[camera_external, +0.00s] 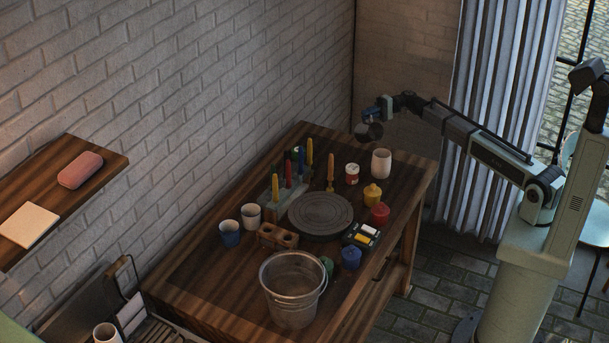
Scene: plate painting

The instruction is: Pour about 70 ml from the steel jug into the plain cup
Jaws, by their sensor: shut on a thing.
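My gripper (378,112) is shut on the steel jug (369,132), a small dark metal vessel, and holds it in the air over the far end of the table. The jug looks tilted, but its contents are too small and dark to see. A plain pale cup (381,163) stands upright on the table, below and slightly right of the jug in the picture. The jug and this cup are apart. No stream of liquid shows between them. The inside of the cup is too small to read.
A red-and-white jar (352,174), yellow pot (373,194) and red pot (380,213) stand near the cup. A dark turntable (321,213) lies mid-table, with upright coloured brushes behind.

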